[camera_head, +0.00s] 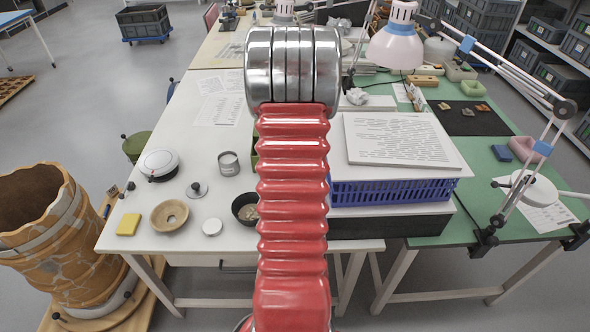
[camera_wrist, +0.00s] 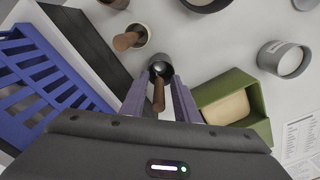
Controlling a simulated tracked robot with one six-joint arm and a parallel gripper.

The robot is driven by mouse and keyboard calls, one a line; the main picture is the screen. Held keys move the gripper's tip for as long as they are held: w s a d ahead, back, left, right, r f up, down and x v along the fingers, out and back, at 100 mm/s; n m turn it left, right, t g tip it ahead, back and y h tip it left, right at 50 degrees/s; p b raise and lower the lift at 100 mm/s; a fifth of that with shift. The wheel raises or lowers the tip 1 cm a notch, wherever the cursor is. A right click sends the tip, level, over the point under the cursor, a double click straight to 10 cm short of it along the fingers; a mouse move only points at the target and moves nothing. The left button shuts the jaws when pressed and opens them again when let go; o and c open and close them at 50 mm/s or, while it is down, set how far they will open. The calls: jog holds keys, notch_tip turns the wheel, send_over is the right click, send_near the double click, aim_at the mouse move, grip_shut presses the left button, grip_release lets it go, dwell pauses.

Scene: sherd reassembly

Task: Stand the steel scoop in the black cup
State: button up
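In the wrist view the steel scoop (camera_wrist: 158,94) shows a brown wooden handle and a small dark, shiny round head. My gripper (camera_wrist: 158,78) has its two purple fingers apart, one on each side of the scoop. Gaps show between the fingers and the handle, so it is open. A black, cup-like round vessel (camera_head: 245,208) stands on the white table in the head view, partly behind my red arm. Its rim also shows at the top edge of the wrist view (camera_wrist: 206,5). I cannot tell for sure that it is the task's cup. The scoop is hidden in the head view.
A green box (camera_wrist: 235,98) holding a pale block stands right of my gripper. A grey can (camera_wrist: 283,59) is farther right. A wooden-handled object (camera_wrist: 127,40) stands by a pale round base. A blue basket (camera_wrist: 45,85) lies left.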

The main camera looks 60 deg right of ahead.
jog(key=shift+o, duration=0.4)
jog(key=shift+r, duration=0.2)
notch_tip(320, 180, up, 13)
jog(key=shift+r, duration=0.2)
dwell(1.5)
